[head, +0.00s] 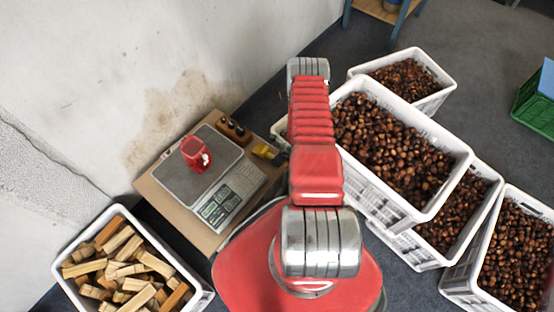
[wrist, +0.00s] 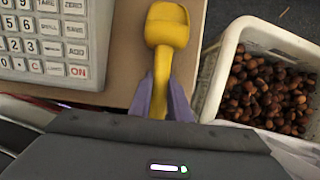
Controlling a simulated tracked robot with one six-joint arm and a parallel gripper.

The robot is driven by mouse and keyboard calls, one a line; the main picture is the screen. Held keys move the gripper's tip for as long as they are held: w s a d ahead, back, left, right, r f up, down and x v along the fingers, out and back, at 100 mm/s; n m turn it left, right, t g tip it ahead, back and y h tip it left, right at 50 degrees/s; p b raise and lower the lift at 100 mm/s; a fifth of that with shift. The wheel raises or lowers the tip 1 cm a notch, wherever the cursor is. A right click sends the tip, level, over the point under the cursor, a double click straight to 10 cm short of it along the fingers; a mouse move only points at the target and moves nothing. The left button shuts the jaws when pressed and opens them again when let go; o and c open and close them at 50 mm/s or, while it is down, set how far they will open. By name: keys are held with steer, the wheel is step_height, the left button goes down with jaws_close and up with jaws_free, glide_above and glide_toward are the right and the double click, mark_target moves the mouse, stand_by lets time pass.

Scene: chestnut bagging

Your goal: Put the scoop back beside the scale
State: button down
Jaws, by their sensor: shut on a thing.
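The yellow scoop (wrist: 167,27) shows in the wrist view, its bowl pointing away from me and its handle between my gripper's purple fingers. My gripper (wrist: 160,98) is shut on the handle. The scoop is over the brown board, just right of the scale's keypad (wrist: 45,38); I cannot tell if it touches the board. In the head view the scoop (head: 266,152) shows as a small yellow patch by the right corner of the scale (head: 178,186). My arm hides my gripper there.
A red bag (head: 195,153) stands on the scale pan. A dark holder (head: 234,130) sits behind the scale on the board (head: 225,236). A white crate of chestnuts (wrist: 211,92) is close on the right; several more stand beyond. A crate of firewood (head: 203,300) stands front left.

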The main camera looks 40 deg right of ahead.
steer(key=c, duration=1.7)
jaws_free()
steer(key=shift+o, duration=0.2)
steer(key=shift+v, duration=6.05)
steer(key=shift+w, duration=0.1)
